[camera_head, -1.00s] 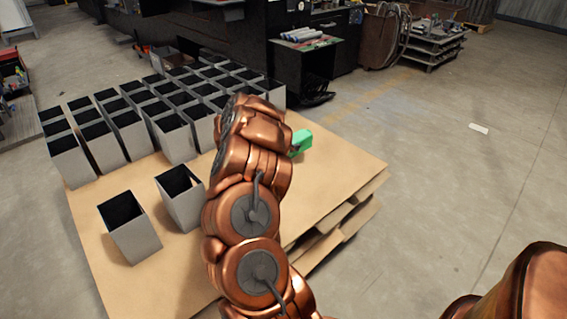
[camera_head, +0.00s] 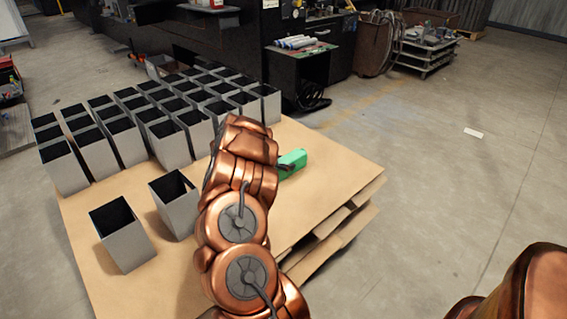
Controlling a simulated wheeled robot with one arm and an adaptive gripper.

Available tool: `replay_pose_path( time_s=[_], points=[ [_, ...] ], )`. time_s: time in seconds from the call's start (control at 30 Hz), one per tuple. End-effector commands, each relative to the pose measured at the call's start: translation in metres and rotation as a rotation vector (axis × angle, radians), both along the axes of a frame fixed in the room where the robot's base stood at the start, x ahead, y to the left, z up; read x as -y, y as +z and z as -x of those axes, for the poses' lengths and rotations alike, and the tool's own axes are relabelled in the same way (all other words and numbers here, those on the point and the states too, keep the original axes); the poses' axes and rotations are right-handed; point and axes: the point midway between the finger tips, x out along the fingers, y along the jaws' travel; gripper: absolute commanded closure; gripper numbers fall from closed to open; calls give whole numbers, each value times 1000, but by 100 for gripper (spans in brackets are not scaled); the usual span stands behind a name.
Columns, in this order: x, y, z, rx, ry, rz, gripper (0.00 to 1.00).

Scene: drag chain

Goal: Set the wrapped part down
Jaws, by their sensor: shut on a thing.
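A green wrapped part (camera_head: 293,162) shows just right of my copper-coloured arm, over the right side of the cardboard-topped pallet (camera_head: 330,171). My gripper (camera_head: 283,167) is mostly hidden behind my arm; a small dark piece of it shows against the green part. It is shut on the part. I cannot tell whether the part touches the cardboard or hangs just above it.
Several open-topped grey metal boxes (camera_head: 97,151) stand in rows on the pallet's far left. Two more boxes, one at the front (camera_head: 122,236) and one beside it (camera_head: 177,208), stand nearer. The pallet's right side is bare cardboard.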

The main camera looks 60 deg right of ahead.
Motion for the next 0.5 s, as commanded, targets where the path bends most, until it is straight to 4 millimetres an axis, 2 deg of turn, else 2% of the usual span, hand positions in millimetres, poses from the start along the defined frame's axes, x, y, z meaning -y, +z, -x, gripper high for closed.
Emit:
replay_pose_path(
  time_s=[0.03,0.23,0.5],
  points=[
    [0,0,0,0,0,0,35],
    [0,0,0,0,0,1,14],
    [0,0,0,0,0,0,13]
  ],
)
